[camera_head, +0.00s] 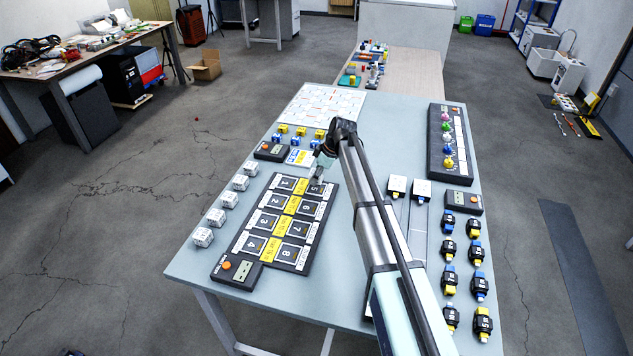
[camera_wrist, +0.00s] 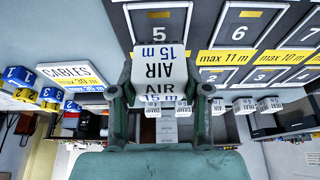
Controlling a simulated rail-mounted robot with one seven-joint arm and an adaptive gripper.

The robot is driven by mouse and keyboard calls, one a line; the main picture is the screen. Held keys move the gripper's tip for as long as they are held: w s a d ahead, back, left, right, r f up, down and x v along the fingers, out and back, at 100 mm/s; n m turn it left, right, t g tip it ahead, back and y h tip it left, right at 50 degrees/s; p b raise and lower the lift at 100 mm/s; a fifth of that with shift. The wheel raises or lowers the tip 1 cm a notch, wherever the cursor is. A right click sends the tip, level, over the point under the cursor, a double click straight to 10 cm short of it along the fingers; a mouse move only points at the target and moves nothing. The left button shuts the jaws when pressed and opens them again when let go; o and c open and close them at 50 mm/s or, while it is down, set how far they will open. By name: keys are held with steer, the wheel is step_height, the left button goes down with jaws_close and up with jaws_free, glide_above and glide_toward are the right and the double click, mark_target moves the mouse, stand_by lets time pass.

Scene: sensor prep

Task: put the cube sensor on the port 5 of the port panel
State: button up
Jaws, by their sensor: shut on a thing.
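My gripper (camera_wrist: 159,92) is shut on the cube sensor (camera_wrist: 162,68), a white cube with "AIR 15 m" on its faces. One green finger is on each side of it. The black port panel (camera_head: 234,239) lies on the table with numbered ports in two columns and yellow strips between them. In the wrist view, the cube overlaps the lower part of port 5 (camera_wrist: 160,13); whether it touches the panel cannot be told. In the head view, my gripper (camera_head: 318,172) is over the panel's far right corner, at port 5 (camera_head: 315,189).
Several white cubes (camera_head: 216,217) stand in a row left of the panel. A black box with an orange button (camera_head: 271,151) and blue and yellow blocks (camera_head: 299,132) are beyond it. Black connectors (camera_head: 450,250) lie on the right. Table (camera_head: 190,268) is bare at the front left.

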steer(key=shift+f+p, duration=0.35)
steer(key=shift+f, duration=1.4)
steer(key=shift+f, duration=0.1)
steer(key=shift+f, duration=0.1)
steer(key=o, duration=1.1)
steer(key=shift+o, duration=0.2)
steer(key=b+v, duration=0.3)
steer(key=v, duration=0.9)
steer(key=shift+r, duration=0.3)
